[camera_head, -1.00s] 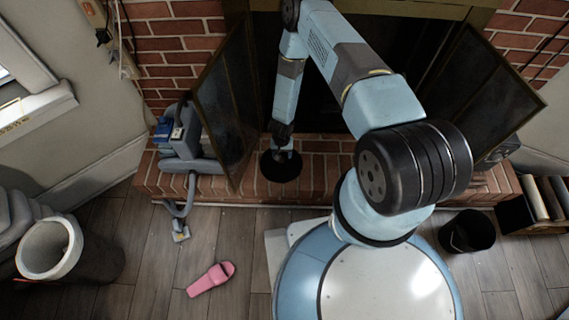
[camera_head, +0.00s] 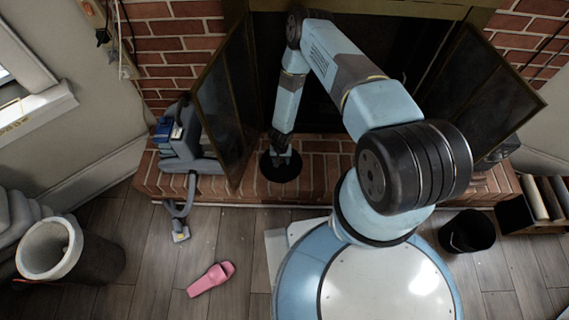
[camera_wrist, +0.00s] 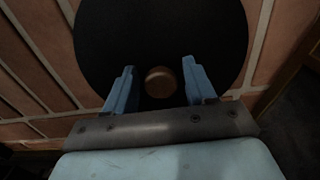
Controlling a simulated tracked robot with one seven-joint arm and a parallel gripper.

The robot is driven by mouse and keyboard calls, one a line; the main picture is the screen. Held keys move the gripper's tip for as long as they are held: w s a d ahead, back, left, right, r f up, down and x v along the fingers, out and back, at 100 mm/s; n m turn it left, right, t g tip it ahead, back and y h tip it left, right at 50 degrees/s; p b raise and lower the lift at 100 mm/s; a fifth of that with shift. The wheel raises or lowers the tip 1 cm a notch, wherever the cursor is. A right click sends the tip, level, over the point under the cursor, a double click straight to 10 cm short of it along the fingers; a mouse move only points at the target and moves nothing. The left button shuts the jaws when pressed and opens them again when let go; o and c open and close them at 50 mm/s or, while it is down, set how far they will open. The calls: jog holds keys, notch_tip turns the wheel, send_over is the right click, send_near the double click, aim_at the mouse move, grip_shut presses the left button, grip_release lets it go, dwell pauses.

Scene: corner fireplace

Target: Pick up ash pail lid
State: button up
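The ash pail lid (camera_head: 271,174) is a black round disc lying on the brick hearth in front of the fireplace. In the wrist view the lid (camera_wrist: 160,30) fills the upper middle, with a round brown knob (camera_wrist: 160,82) at its centre. My gripper (camera_head: 281,160) is over the lid in the head view and hides part of it. In the wrist view my gripper (camera_wrist: 160,85) is open, with one blue finger on each side of the knob and a gap on both sides.
A black pail (camera_head: 467,232) stands on the wooden floor at right. A grey vacuum cleaner (camera_head: 190,150) sits on the hearth (camera_head: 325,165) at left. Open fireplace doors (camera_head: 222,105) flank my arm.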

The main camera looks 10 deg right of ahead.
grip_shut()
dwell(0.5)
